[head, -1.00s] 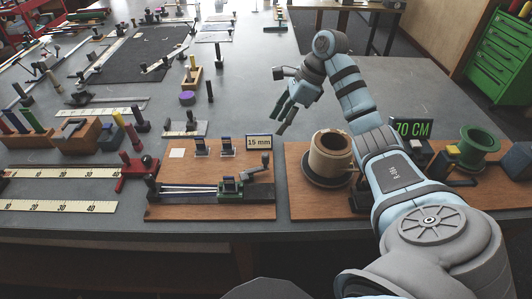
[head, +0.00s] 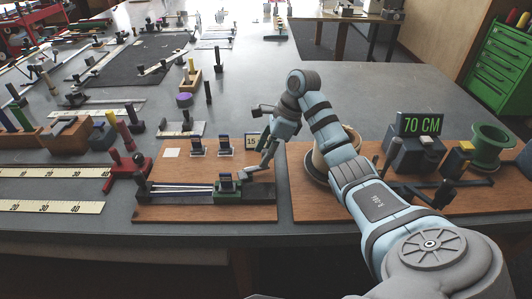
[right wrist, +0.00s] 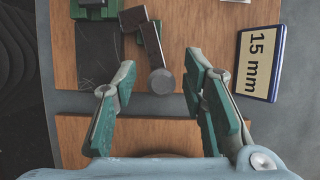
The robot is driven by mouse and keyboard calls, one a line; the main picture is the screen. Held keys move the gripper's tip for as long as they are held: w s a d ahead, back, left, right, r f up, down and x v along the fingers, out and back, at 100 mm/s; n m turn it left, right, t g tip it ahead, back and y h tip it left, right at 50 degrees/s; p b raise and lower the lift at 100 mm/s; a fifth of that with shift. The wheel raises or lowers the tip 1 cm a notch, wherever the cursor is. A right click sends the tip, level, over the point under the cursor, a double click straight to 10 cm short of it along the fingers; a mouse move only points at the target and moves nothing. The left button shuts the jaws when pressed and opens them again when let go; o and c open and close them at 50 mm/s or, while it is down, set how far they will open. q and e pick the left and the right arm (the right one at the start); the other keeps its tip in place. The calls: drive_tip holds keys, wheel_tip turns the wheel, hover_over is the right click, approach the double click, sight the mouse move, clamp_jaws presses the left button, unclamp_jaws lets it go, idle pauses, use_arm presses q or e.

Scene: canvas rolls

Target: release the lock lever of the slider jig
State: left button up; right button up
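The slider jig's board (head: 207,213) is wooden and lies near the table's front edge in the head view. Its green slider block (head: 228,192) sits on a dark rail at the board's right part. The grey lock lever (head: 250,172) extends right from the block, partly hidden by my right gripper (head: 268,158). In the right wrist view, the lever's round grey end (right wrist: 162,81) shows between the open fingers of my right gripper (right wrist: 160,68), apart from both. The slider's green edge (right wrist: 97,9) shows at the top left. My left gripper is out of view.
A sign reading 15 mm (right wrist: 262,63) stands right of the fingers in the wrist view. Rulers (head: 50,207) lie left.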

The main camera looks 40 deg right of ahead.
clamp_jaws()
drive_tip(key=shift+s+a+r+m+t+p, duration=0.15)
drive_tip(key=shift+s+m+p, duration=0.1)
drive_tip(key=shift+m+p, duration=0.2)
drive_tip(key=shift+s+r+m+t+p, duration=0.1)
drive_tip(key=shift+s+m+t+p, duration=0.1)
drive_tip(key=shift+m+p, duration=0.2)
drive_tip(key=shift+s+a+m+h+p, duration=0.2)
drive_tip(key=shift+m+h+p, duration=0.2)
drive_tip(key=shift+m, duration=0.15)
drive_tip(key=shift+f+m, duration=0.15)
drive_tip(key=shift+m, duration=0.15)
drive_tip(key=shift+f, duration=0.15)
drive_tip(key=shift+o, duration=0.6)
unclamp_jaws()
